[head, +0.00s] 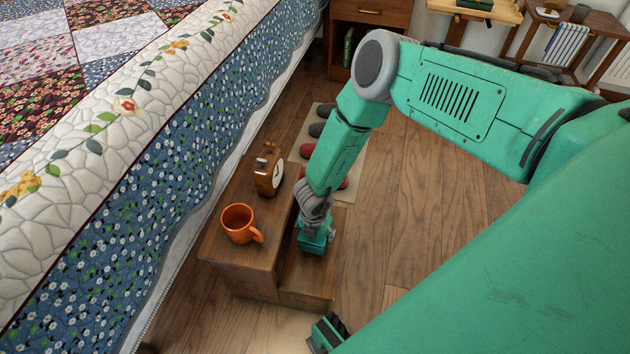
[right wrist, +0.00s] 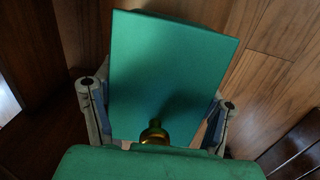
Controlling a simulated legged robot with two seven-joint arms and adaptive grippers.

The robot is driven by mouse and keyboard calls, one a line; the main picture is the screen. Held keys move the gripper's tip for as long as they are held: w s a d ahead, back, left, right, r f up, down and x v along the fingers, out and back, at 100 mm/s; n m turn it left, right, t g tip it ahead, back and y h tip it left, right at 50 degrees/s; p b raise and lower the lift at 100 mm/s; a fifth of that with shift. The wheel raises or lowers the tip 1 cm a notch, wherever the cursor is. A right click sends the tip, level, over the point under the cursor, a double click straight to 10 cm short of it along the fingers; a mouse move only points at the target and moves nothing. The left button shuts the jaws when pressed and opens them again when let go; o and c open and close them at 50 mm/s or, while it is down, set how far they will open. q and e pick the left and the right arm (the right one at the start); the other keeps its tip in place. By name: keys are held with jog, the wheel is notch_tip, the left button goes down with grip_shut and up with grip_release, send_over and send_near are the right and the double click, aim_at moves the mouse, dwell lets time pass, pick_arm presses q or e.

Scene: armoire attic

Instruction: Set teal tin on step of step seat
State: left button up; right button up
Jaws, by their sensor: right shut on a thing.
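The teal tin (head: 313,243) is a small box held in my right gripper (head: 316,218). In the right wrist view the tin (right wrist: 170,70) fills the middle, between two grey fingers, with a brass knob (right wrist: 155,133) at its near side. The wooden step seat (head: 238,262) stands beside the bed, with its lower step (head: 306,278) on the right side. The tin is at the step, near its far part. I cannot tell whether its underside touches the wood.
The quilted bed (head: 150,180) is close on the left. Shoes on a mat (head: 325,118) lie behind. The floor (head: 385,210) to the right is clear.

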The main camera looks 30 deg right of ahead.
notch_tip(320, 180, down, 4)
jog(key=shift+f+b, duration=0.2)
jog(key=shift+b, duration=0.9)
jog(key=shift+r, duration=0.1)
jog(key=shift+c, duration=0.3)
jog(key=o, duration=1.7)
jog(key=r+p, duration=0.1)
jog(key=r, duration=0.1)
jog(key=r+p, duration=0.2)
jog(key=r, duration=0.1)
jog(key=r+p, duration=0.1)
jog(key=r, duration=0.1)
jog(key=shift+s+a+r+p, duration=0.25)
jog(key=shift+r+p, duration=0.05)
jog(key=shift+p, duration=0.05)
jog(key=shift+s, duration=0.1)
